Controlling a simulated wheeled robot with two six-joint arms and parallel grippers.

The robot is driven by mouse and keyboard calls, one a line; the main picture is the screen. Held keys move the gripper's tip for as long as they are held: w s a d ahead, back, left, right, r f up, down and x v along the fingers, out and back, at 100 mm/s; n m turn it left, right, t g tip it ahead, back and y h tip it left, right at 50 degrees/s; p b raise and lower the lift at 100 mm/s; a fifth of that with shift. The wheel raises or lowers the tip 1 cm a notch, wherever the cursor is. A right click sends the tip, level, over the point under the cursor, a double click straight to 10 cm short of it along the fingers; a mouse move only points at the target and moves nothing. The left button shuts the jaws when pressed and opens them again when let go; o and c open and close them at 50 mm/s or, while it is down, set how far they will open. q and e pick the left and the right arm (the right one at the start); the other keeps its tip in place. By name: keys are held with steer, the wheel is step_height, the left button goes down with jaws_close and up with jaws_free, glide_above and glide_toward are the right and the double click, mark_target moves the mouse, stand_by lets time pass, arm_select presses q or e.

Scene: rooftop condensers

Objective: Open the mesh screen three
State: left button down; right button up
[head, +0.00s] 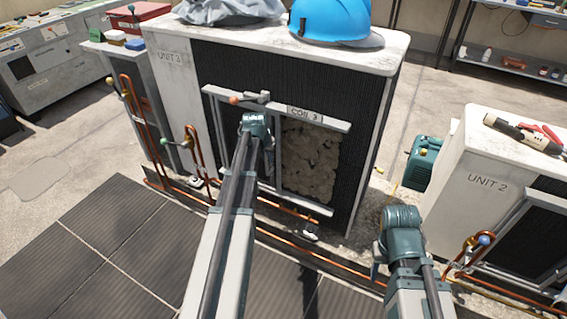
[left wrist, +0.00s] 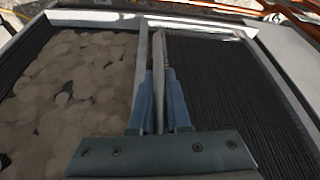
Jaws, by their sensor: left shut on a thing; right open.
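The coil three frame, labelled "COIL 3" (head: 304,112), is on the front of the condenser marked UNIT 3 (head: 170,57). A dark mesh screen (head: 230,135) covers the left part of its opening; it fills the right side of the left wrist view (left wrist: 225,95). Brown, clogged coil (head: 310,160) is exposed on the right, and at left in the left wrist view (left wrist: 70,90). My left gripper (head: 266,148) is shut on the upright handle (left wrist: 158,75) at the screen's edge; my arm hides part of it. My right gripper (head: 398,240) is open, apart from the screen, its fingertips mostly hidden.
A blue hard hat (head: 330,20) and a grey cloth (head: 228,8) lie on top of UNIT 3. An orange-knobbed latch (head: 240,99) sits on the frame's top rail. Copper pipes (head: 290,245) run low in front. UNIT 2 (head: 480,150) stands at right.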

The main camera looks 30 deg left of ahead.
arm_select(q)
steer(key=shift+a, duration=1.2)
steer(key=c, duration=0.9)
jaws_free()
steer(key=shift+r, duration=0.1)
steer(key=p+v, duration=1.2)
steer(key=v, duration=0.1)
steer(key=shift+s+d+r+p, duration=0.1)
steer(key=shift+r+p, duration=0.2)
steer(key=shift+p, duration=0.1)
